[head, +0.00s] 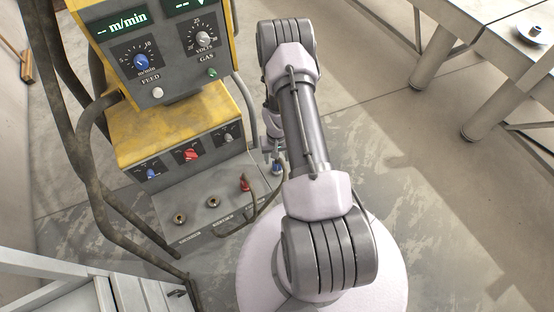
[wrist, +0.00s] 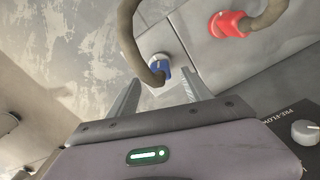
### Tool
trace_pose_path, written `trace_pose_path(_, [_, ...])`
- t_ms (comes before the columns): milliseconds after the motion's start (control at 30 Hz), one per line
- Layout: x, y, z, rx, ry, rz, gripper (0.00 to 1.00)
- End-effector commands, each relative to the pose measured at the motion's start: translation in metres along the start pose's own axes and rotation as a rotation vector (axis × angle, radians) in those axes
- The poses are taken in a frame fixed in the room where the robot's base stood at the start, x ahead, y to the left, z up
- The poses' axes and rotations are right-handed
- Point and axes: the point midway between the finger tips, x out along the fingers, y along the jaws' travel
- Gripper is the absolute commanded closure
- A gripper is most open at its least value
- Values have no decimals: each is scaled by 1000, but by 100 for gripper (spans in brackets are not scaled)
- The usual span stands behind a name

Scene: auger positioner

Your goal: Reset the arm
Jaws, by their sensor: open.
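My arm (head: 303,130) stands in the middle of the head view, folded upward from my round pale base. My gripper (wrist: 165,88) shows in the wrist view with its two grey fingers apart and nothing held between them. Just past the fingertips is a blue connector (wrist: 160,68) with a dark cable. In the head view the blue connector (head: 277,168) is beside my arm at the machine's right edge, and my gripper (head: 270,152) is just above it, partly hidden by my arm. I cannot tell whether the fingers touch the connector.
A yellow welding machine (head: 165,125) with dials stands left of my arm. A red connector (head: 245,183) with a cable sits on its lower panel, also seen in the wrist view as a red plug (wrist: 228,24). A metal table (head: 500,45) is at upper right. Floor on the right is clear.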

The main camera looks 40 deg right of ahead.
Motion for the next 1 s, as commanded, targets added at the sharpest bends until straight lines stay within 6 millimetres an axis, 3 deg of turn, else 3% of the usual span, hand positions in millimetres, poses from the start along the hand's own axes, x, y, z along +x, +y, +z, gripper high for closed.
trace_pose_path(33, [-24, 0, -1, 0, 3, 0, 42])
trace_pose_path(100, [-49, 0, -1, 0, 3, 0, 42])
trace_pose_path(300, [-108, 0, -1, 0, 3, 0, 42])
trace_pose_path(433, [-129, 0, 0, 0, 1, 0, 42])
trace_pose_path(667, [-138, 0, 0, -1, 1, 0, 42])
trace_pose_path(733, [-151, -6, -4, -4, 14, -1, 42])
trace_pose_path(767, [-165, -11, -8, -7, 26, -3, 42])
trace_pose_path(867, [-243, -44, -16, -27, 90, -18, 42])
trace_pose_path(933, [-312, -74, -6, -44, 143, -43, 42])
trace_pose_path(1000, [-377, -103, 18, -64, 194, -79, 42])
